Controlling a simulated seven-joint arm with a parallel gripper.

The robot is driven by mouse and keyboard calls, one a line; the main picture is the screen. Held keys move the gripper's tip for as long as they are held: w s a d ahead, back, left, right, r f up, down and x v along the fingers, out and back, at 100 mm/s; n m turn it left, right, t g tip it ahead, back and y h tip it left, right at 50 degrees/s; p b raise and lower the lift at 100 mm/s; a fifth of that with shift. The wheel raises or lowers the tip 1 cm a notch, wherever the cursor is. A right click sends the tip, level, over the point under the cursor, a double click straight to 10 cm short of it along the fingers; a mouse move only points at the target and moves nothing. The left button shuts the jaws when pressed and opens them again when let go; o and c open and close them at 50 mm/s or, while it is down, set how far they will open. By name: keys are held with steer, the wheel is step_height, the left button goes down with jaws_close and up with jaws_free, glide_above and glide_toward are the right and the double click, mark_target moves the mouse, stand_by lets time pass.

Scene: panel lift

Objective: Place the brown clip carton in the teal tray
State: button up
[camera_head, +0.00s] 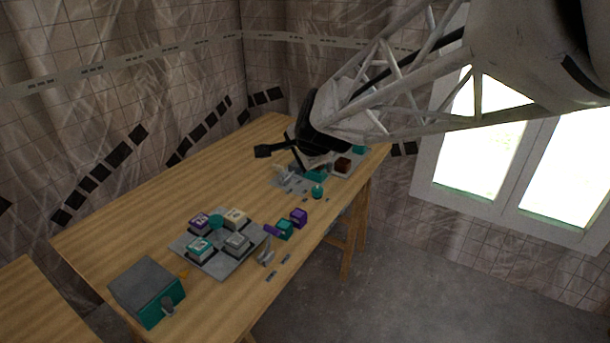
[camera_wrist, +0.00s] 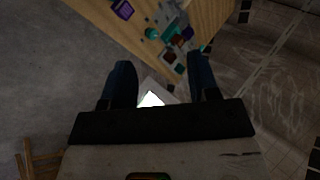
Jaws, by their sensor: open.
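A small brown block, which looks like the brown clip carton (camera_head: 343,165), sits on a pale grey base at the far end of the table, just right of my gripper. In the wrist view a small brown patch (camera_wrist: 180,68) lies beyond the fingers, too small to identify surely. A teal piece (camera_head: 316,175) lies below my gripper at the far end. I cannot tell whether it is the teal tray. My gripper (camera_wrist: 160,66) is open, its two dark fingers wide apart with nothing held between them. In the head view the arm partly hides the far end.
A grey plate (camera_head: 218,268) holds several purple, cream, teal and grey blocks. Teal (camera_head: 284,230) and purple (camera_head: 299,217) cubes stand beside it. A grey and teal box (camera_head: 147,290) stands at the near end. The table's left side is clear.

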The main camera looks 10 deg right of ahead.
steer(key=s+d+f+n+g+h, duration=0.1)
steer(key=s+n, duration=0.5)
steer(key=s, duration=0.8)
steer(key=s+d+f+n+g+h, duration=0.1)
steer(key=s+d+n+g, duration=0.2)
steer(key=s+n, duration=0.4)
steer(key=s+g, duration=0.1)
steer(key=s, duration=0.6)
steer(key=shift+d+g, duration=0.3)
